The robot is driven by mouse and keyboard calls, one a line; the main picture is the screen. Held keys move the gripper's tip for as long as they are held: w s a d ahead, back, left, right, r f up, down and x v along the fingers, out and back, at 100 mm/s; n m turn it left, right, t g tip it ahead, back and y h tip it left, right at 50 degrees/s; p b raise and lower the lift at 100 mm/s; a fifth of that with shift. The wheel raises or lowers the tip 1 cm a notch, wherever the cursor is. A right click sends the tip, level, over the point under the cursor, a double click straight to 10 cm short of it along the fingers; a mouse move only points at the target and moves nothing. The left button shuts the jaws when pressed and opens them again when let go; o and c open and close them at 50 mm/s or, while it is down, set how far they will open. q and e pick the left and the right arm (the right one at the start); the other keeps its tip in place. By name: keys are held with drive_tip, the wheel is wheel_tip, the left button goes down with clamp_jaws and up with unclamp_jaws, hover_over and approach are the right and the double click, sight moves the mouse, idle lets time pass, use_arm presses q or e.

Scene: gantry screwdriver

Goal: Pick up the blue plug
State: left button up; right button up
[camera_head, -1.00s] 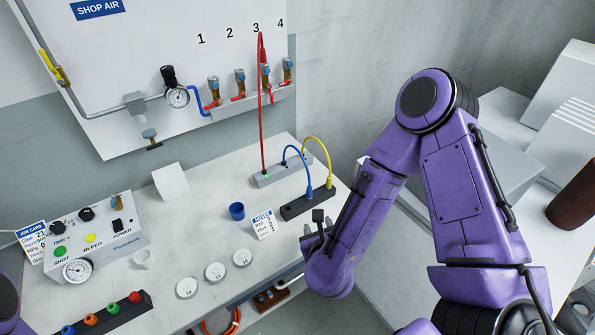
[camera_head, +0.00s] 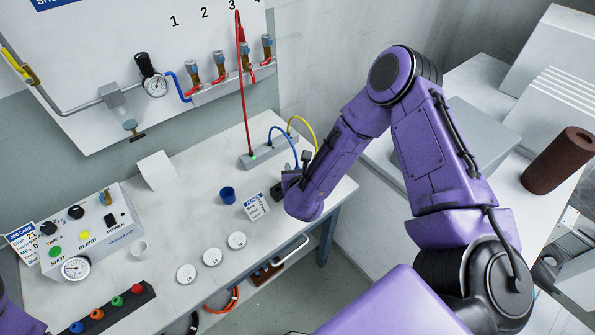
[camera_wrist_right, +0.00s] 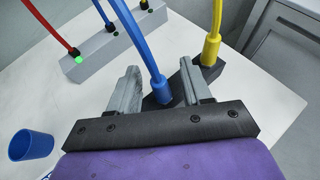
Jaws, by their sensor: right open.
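The blue plug (camera_wrist_right: 161,90) stands in a black block (camera_wrist_right: 152,104), with its blue hose (camera_wrist_right: 142,40) rising from it in the right wrist view. My right gripper (camera_wrist_right: 160,78) is open, with one finger on each side of the plug; I cannot tell whether either touches it. In the head view, my right gripper (camera_head: 292,181) is at the black block and hides the plug and most of the block. The blue hose (camera_head: 284,132) arcs from there to the grey block (camera_head: 262,154). My left gripper is out of view.
A yellow plug (camera_wrist_right: 210,50) stands in the same black block, close beside my right finger. A red hose (camera_head: 243,90) rises from the grey block. A blue cup (camera_head: 227,194) and a small card (camera_head: 256,206) are left of my right gripper.

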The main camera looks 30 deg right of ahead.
clamp_jaws()
drive_tip(key=shift+r, duration=0.1)
drive_tip(key=shift+r, duration=0.3)
wheel_tip(320, 180, up, 3)
drive_tip(key=shift+a+f, duration=0.1)
drive_tip(key=shift+f, duration=0.1)
drive_tip(key=d+r+p+v, duration=0.1)
drive_tip(key=p+v, duration=0.6)
drive_tip(key=v, duration=0.9)
drive_tip(key=shift+s+d+r+p, duration=0.15)
drive_tip(key=shift+d+r+p, duration=0.2)
drive_tip(key=shift+r, duration=0.45)
drive_tip(key=shift+a, duration=0.1)
